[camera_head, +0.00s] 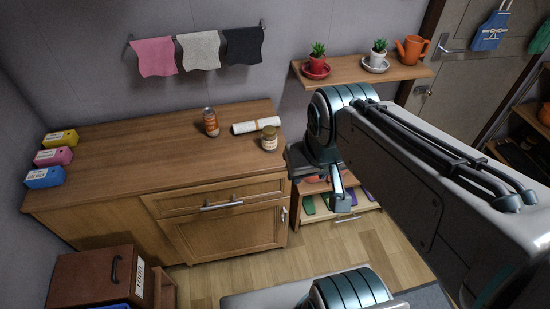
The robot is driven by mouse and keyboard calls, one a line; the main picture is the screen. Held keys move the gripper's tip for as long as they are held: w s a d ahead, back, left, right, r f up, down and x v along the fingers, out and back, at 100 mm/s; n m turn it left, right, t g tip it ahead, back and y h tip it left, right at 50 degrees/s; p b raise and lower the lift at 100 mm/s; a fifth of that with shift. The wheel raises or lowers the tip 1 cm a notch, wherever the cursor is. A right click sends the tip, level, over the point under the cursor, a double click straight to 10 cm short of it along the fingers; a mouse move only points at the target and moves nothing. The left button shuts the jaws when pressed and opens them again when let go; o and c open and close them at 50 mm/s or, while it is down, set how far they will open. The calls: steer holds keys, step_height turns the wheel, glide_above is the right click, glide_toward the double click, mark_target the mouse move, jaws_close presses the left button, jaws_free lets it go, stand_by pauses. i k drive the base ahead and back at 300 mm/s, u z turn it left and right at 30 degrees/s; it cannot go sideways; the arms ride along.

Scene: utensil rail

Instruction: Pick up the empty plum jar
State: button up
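Two small jars stand upright on the wooden counter (120,165). One is a taller jar (211,123) with a reddish-brown body and a pale label, near the counter's middle. The other is a shorter jar (269,139) with a tan lid and a pale label, near the right edge. Their labels are too small to read, so I cannot tell which is the plum jar or whether either is empty. My gripper (342,196) hangs right of the counter, apart from both jars. My arm partly hides it, and its opening is unclear.
A white paper roll (250,126) lies between and behind the jars. Yellow, pink and blue boxes (45,178) line the left edge. Three cloths (198,50) hang above. A shelf (345,73) with potted plants is at right. The counter's left-middle is clear.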

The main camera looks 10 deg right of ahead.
mark_target(269, 136)
steer(key=k, duration=0.3)
steer(key=u, duration=0.9)
steer(key=i, duration=1.3)
steer(key=z, duration=1.25)
